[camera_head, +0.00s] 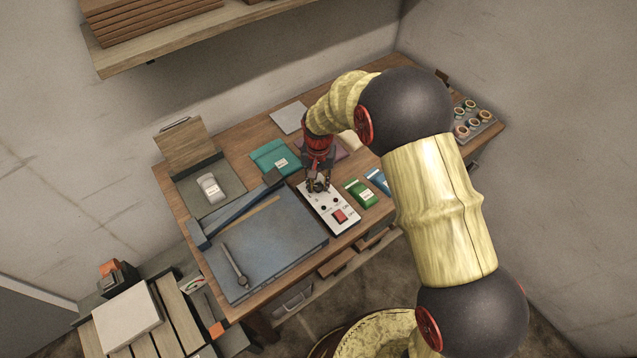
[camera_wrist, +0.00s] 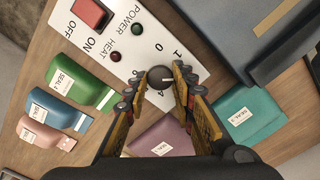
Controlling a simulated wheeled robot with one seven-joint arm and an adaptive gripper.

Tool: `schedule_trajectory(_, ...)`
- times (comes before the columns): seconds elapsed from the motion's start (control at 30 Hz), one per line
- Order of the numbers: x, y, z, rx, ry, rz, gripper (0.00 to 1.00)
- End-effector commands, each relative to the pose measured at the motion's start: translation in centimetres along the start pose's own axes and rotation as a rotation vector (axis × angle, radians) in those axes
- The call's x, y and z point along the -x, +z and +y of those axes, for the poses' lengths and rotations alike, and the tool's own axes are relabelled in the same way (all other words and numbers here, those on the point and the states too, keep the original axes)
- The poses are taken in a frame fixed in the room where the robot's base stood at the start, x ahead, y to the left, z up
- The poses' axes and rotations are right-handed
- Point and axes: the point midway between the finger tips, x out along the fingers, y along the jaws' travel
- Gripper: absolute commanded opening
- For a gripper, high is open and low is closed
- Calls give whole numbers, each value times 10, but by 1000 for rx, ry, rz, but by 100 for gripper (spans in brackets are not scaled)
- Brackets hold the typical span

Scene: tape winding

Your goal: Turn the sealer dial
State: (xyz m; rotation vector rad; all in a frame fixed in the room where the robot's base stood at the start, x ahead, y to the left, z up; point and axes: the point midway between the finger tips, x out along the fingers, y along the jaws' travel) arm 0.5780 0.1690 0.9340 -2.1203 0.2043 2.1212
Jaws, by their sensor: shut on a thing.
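The sealer's white control panel (camera_head: 345,222) lies on the table beside the blue-grey sealer bed (camera_head: 290,250). It also shows in the wrist view (camera_wrist: 145,38), with a red switch marked ON and OFF (camera_wrist: 90,12), a red and a green lamp, and the words POWER and HEAT. The round black dial (camera_wrist: 160,76) with a light pointer mark sits at the panel's end near the figures 0 and 1. My gripper (camera_wrist: 168,82) is shut on the dial, one finger on each side. In the head view my gripper (camera_head: 318,186) covers the dial.
Green (camera_head: 361,193) and blue (camera_head: 379,181) packets lie right of the panel; a teal packet (camera_head: 275,158) lies behind left. A hinged arm (camera_head: 235,210) lies along the sealer bed. A grey tray (camera_head: 187,187) with a pale object stands at left; a rack of jars (camera_head: 473,120) stands at right.

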Motion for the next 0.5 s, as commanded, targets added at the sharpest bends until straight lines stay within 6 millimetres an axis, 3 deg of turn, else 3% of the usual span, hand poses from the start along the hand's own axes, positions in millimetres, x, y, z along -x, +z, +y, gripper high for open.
schedule_trajectory(0.07,0,0,0,0,-1,0,0)
schedule_trajectory(0.1,0,0,0,0,-1,0,26)
schedule_trajectory(0.4,0,0,0,1,0,0,43)
schedule_trajectory(0.5,0,0,0,1,0,0,44)
